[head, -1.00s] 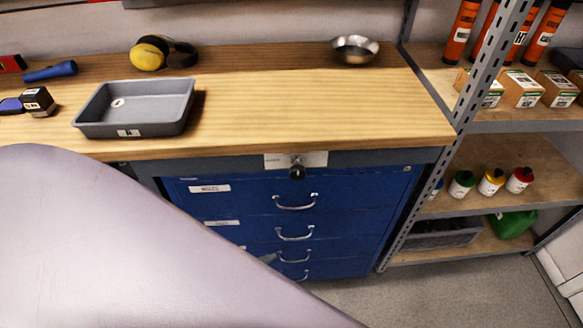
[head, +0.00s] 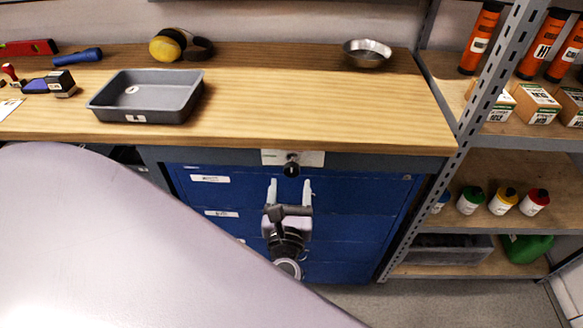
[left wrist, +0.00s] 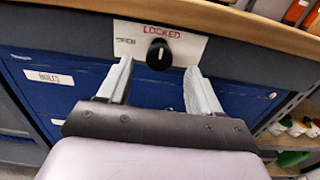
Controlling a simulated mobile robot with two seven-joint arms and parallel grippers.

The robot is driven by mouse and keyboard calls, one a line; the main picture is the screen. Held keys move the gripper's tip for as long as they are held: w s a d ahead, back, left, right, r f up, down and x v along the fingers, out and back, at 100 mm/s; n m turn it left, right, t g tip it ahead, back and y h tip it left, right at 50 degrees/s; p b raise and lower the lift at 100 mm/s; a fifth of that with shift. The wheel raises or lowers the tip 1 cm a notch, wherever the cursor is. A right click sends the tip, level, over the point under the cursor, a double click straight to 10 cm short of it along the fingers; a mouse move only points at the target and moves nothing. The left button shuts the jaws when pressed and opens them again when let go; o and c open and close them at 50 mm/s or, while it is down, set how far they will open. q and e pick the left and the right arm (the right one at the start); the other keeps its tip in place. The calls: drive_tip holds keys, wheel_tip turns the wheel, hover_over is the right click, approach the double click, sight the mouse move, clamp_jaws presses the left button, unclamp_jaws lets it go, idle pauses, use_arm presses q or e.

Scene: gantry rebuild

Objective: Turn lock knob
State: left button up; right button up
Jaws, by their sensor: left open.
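The lock knob (head: 291,169) is a round black knob on a white plate (head: 313,158) under the workbench's front edge, above the blue drawers. In the left wrist view the knob (left wrist: 159,54) has a white pointer mark near its top, and the plate (left wrist: 190,46) reads "LOCKED" in red, with small green lettering at left. My left gripper (head: 290,184) is open, just below the knob, fingers pointing up at it. In the left wrist view the open fingers (left wrist: 158,80) lie left and right below the knob, apart from it. My right gripper is not in view.
The blue drawer cabinet (head: 345,220) is behind my left gripper. The wooden benchtop (head: 300,110) overhangs the knob and holds a grey tray (head: 185,108) and a metal bowl (head: 367,52). A metal shelf post (head: 470,130) stands at right.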

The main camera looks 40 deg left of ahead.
sight(291, 172)
use_arm(q)
drive_tip(key=x, duration=0.6)
drive_tip(key=shift+w+a, duration=0.15)
drive_tip(key=shift+w, duration=0.1)
drive_tip(key=c, duration=1)
